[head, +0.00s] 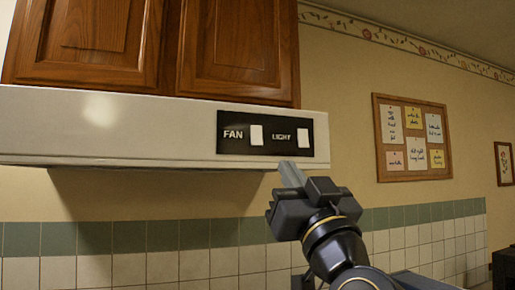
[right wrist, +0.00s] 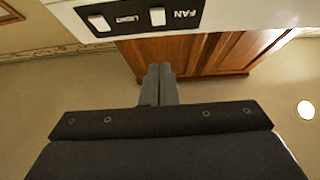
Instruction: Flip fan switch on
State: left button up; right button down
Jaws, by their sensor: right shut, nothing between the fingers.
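The fan switch (head: 256,135) is a white rocker beside the word FAN on a black panel (head: 268,148) at the right end of the white range hood's front. It also shows upside down in the right wrist view (right wrist: 158,16). The light switch (head: 303,138) sits to its right in the head view. My right gripper (head: 291,174) is shut and empty, just below the panel in the head view, with its fingers pointing up. In the right wrist view its fingertips (right wrist: 159,70) appear apart from the fan switch. My left gripper is not in view.
The white range hood (head: 100,125) juts out under wooden cabinets (head: 235,50). A tiled wall (head: 140,265) with a green band lies below. A cork board (head: 412,138) with notes hangs at right. The space in front of the hood's left part is clear.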

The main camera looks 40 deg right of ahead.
jog(key=p, duration=0.5)
send_near(257, 137)
notch_tip(257, 137, up, 5)
jog(key=shift+w+d+f, duration=0.25)
jog(key=shift+w, duration=0.45)
jog(key=shift+w+d+f, duration=0.2)
jog(key=shift+w+d, duration=0.05)
jog(key=shift+w, duration=0.45)
jog(key=shift+w+d+f, duration=0.2)
jog(key=shift+w+f, duration=0.05)
jog(key=shift+w, duration=0.45)
